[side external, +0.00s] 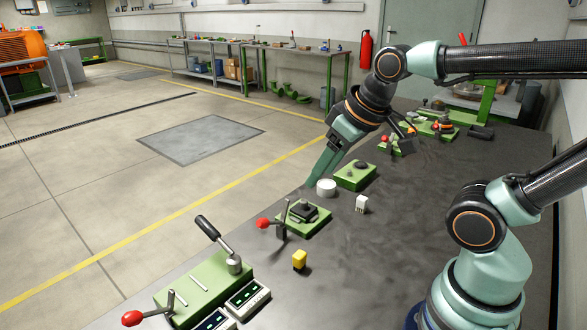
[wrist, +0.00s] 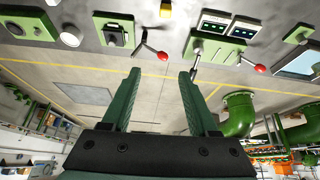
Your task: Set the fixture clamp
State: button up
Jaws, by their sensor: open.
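I cannot tell for sure which device is the fixture clamp. One candidate is a green plate with a dark block (side external: 303,210) and a red-knobbed lever (side external: 262,223); it also shows in the wrist view as a green plate (wrist: 115,33) with a lever ending in a red knob (wrist: 163,55). Another is a longer green base (side external: 197,285) at the front left, with a black-handled lever (side external: 208,228) and a red-knobbed lever (side external: 132,318). My gripper (side external: 314,182) is open and empty, pointing down near the bench's left edge beside a white cylinder (side external: 326,187). Its spread fingers show in the wrist view (wrist: 158,72).
A green box with a black top (side external: 355,176), a small white block (side external: 361,205) and a yellow block (side external: 300,259) stand on the dark bench. Two display units (side external: 248,297) sit beside the long base. More green fixtures (side external: 440,126) stand at the back.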

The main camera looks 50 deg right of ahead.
jog(key=w+a+f+n+g, duration=0.1)
jog(key=w+f+n, duration=0.1)
jog(key=w+n, duration=0.4)
jog(key=n, duration=0.9)
send_near(264, 221)
jog(key=shift+g, duration=0.4)
jog(key=x, duration=0.9)
jog(key=shift+w, duration=0.5)
grip_shut()
